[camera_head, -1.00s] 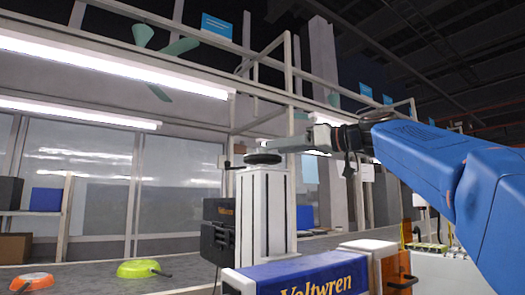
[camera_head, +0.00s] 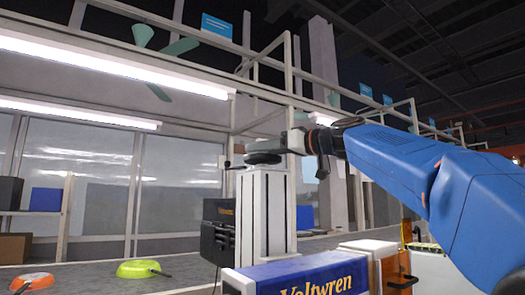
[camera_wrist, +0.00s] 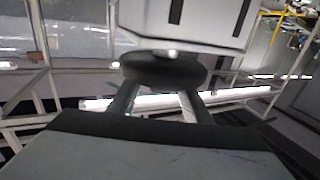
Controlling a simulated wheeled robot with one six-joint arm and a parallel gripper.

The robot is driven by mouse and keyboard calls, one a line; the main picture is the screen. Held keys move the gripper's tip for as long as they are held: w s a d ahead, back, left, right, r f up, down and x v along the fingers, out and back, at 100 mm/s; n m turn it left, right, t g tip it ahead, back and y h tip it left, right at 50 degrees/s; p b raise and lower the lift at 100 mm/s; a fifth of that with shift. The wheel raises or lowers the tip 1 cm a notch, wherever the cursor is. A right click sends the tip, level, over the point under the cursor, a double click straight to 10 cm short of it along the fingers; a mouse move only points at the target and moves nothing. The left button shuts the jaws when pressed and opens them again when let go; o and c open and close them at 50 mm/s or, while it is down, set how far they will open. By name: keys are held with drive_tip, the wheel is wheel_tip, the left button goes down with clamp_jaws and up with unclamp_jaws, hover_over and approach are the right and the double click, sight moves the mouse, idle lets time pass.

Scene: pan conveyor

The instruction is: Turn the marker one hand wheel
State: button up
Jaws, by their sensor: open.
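The hand wheel (camera_head: 262,158) is a dark round disc on top of a pale upright column (camera_head: 262,215) in the head view. No marker number is readable on it. In the wrist view the wheel (camera_wrist: 165,70) lies near the middle, with the column (camera_wrist: 185,18) above it in the picture. My gripper (camera_wrist: 158,92) is open, its two fingers spread and reaching the wheel's near edge; I cannot tell whether they touch it. In the head view my gripper (camera_head: 275,147) is at the wheel's level, partly over it, and its fingertips are hard to make out.
A blue Voltwren box (camera_head: 310,278) stands in front of the column. A dark Voltwren unit (camera_head: 219,232) is at its left. Frame posts stand behind.

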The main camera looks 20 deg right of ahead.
drive_tip(key=c, duration=1.1)
drive_tip(key=shift+o, duration=0.2)
drive_tip(key=shift+a+m+t+h, duration=0.1)
drive_tip(key=shift+m+t+h, duration=0.5)
drive_tip(key=shift+h, duration=0.2)
drive_tip(key=shift+f+m+t+h, duration=0.2)
drive_tip(key=shift+m+t+h, duration=0.6)
drive_tip(key=shift+m+h, duration=0.75)
drive_tip(key=shift+h, duration=0.45)
drive_tip(key=shift+r+t, duration=0.1)
drive_tip(key=shift+t, duration=0.2)
drive_tip(key=o, duration=1.1)
drive_tip(key=shift+c, duration=0.2)
drive_tip(key=shift+r, duration=0.1)
